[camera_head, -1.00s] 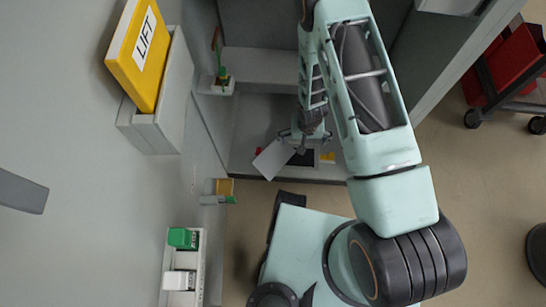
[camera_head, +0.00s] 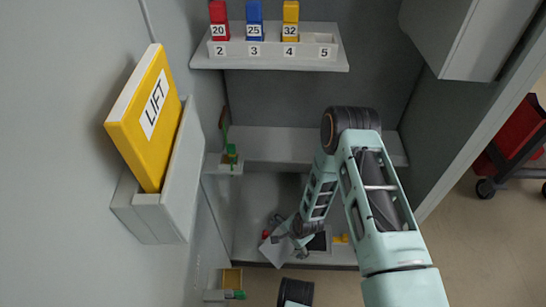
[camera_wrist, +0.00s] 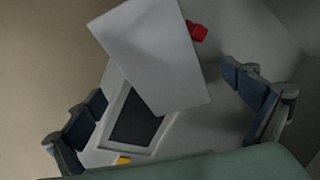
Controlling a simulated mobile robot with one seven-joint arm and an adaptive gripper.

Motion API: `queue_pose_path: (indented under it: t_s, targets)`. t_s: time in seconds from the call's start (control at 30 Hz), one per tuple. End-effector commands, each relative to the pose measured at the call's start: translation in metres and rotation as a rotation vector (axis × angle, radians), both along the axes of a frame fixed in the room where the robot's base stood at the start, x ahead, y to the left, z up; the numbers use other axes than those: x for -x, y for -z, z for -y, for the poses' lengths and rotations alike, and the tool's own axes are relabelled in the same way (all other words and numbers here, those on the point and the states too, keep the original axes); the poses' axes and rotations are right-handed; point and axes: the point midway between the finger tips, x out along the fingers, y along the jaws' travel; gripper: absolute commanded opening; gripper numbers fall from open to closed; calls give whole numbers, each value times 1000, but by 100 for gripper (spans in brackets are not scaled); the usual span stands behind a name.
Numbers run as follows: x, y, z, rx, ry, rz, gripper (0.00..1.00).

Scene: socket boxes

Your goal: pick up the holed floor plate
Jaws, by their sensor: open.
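A flat, pale grey plate (camera_head: 276,250) lies at an angle on the floor of the grey bay; in the wrist view the plate (camera_wrist: 155,50) partly covers a dark framed rectangular opening (camera_wrist: 132,120). No hole shows in the plate, and I cannot tell how it rests. My gripper (camera_head: 298,243) is low in the bay, close to the plate. In the wrist view my gripper (camera_wrist: 163,88) is open, one finger on each side of the plate's near part, with nothing held.
A red piece (camera_wrist: 197,31) lies beside the plate, and a yellow piece (camera_head: 340,239) lies right of the opening. A shelf (camera_head: 270,62) with numbered blocks spans the back. A grey box overhangs at upper right (camera_head: 450,40).

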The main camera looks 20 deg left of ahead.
Motion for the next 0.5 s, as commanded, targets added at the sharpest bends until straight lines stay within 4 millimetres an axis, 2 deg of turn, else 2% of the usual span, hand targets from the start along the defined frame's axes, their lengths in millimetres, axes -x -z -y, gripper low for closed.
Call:
queue_pose_path:
  t_s: [0.03,0.3,0.5]
  targets:
    - [0,14,-2,0,-1,-1,100]
    - [-6,49,-12,0,-4,-1,100]
    - [-8,53,-14,0,-1,-1,100]
